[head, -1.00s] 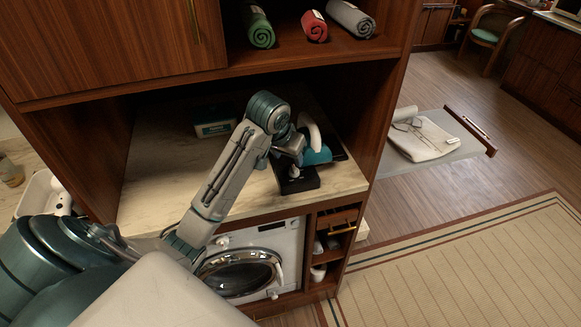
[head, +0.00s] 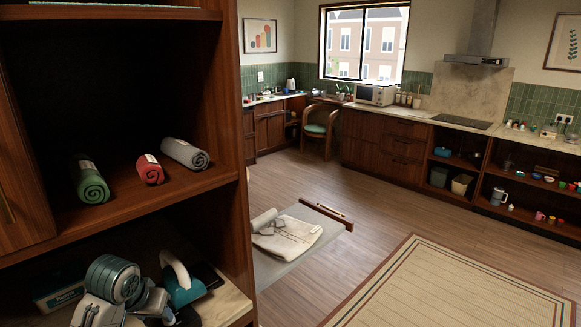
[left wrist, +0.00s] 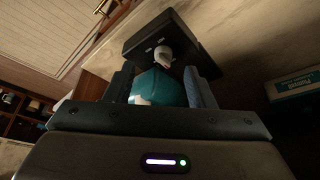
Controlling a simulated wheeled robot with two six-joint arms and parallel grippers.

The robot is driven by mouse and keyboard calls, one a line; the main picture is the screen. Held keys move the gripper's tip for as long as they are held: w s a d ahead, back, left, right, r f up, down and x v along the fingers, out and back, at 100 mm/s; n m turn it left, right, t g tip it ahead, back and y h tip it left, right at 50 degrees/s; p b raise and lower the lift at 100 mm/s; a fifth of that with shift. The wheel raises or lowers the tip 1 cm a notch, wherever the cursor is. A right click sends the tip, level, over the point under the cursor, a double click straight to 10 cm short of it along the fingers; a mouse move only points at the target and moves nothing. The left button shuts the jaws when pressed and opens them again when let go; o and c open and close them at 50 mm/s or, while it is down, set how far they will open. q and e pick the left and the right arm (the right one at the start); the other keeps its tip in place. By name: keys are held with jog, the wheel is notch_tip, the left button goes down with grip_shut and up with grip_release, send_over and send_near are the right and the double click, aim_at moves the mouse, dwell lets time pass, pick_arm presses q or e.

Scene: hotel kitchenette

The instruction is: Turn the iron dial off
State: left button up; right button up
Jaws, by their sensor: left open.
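The teal iron with a white curved handle (head: 178,270) sits on the marble shelf at the lower left of the head view. Its teal part (left wrist: 160,86) shows between my fingers in the left wrist view. A small white rounded knob (left wrist: 163,55) sits on a black block just beyond the fingertips; I cannot tell whether it is the dial. My left gripper (left wrist: 158,75) is open, one finger on each side of the teal part, and I cannot tell if it touches. In the head view my left wrist is low beside the iron. My right gripper is not in view.
Rolled green (head: 90,183), red (head: 150,170) and grey (head: 185,154) towels lie on the shelf above. A teal-and-white box (left wrist: 293,86) lies near the iron. The floor around the rug (head: 460,290) is open.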

pick_arm(q)
jog(key=s+d+f+m, duration=0.1)
jog(key=s+d+f, duration=0.3)
jog(key=s, duration=0.5)
jog(key=s+d+f, duration=0.1)
jog(key=s+f, duration=0.5)
jog(key=s, duration=0.3)
jog(key=s+d+f+m, duration=0.1)
jog(key=s+d+f, duration=0.3)
jog(key=s, duration=0.5)
jog(key=a+f+g+b, duration=0.15)
jog(key=f+b, duration=0.25)
jog(key=f, duration=1.6)
jog(key=a+f+g+b, duration=0.1)
jog(key=a+f+b, duration=0.2)
jog(key=f, duration=1.7)
jog(key=s+f+b, duration=0.2)
jog(key=s+f, duration=0.7)
jog(key=f, duration=0.2)
jog(key=s+a+f+b, duration=0.1)
jog(key=s+f+b, duration=0.2)
jog(key=s+f, duration=0.6)
notch_tip(320, 180, down, 3)
jog(key=shift+s+r+n+g+b, duration=0.1)
jog(key=shift+s+n+g+b, duration=0.2)
jog(key=shift+n+g, duration=0.1)
